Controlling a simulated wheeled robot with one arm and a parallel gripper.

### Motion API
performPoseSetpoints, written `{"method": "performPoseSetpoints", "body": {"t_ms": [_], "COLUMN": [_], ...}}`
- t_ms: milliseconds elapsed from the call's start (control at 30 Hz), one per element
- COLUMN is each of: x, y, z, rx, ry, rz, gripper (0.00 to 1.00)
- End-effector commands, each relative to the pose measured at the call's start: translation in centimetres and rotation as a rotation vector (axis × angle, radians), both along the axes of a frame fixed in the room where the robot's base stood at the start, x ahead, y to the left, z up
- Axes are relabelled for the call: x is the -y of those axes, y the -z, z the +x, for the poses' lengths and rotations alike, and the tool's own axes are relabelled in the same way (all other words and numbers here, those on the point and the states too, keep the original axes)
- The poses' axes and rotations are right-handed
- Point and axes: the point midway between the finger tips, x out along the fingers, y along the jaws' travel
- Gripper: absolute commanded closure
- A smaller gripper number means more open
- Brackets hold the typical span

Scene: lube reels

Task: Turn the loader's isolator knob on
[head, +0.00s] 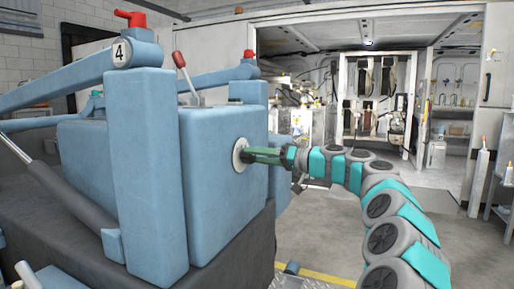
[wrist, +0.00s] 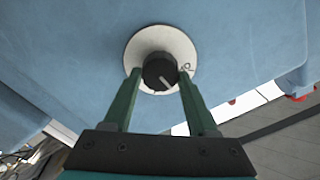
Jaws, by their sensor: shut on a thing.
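The isolator knob (wrist: 160,72) is a black round knob with a pale pointer line, set on a round white plate (wrist: 147,42) on the loader's blue side. In the wrist view the pointer slants toward the lower right. In the head view the white plate (head: 238,153) shows on the blue loader body (head: 205,185), and the knob is mostly hidden by my gripper. My gripper (wrist: 159,76) has its green fingers on either side of the knob and is shut on it. It also shows in the head view (head: 250,155), reaching in from the right.
A red-knobbed lever (head: 180,62) stands on top of the loader. Blue loader arms (head: 60,88) extend to the left. A white cabinet with hanging reels (head: 375,95) is at the back. The floor (head: 310,235) right of the loader is clear.

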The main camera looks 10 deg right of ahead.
Motion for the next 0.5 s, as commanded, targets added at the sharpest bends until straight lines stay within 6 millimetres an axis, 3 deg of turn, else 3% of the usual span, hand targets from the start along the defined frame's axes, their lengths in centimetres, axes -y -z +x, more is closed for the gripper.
{"method": "performPoseSetpoints", "body": {"t_ms": [500], "x": [0.05], "y": [-0.33], "z": [0.11], "rx": [-0.397], "ry": [0.0], "rz": [0.289], "gripper": [0.98]}}
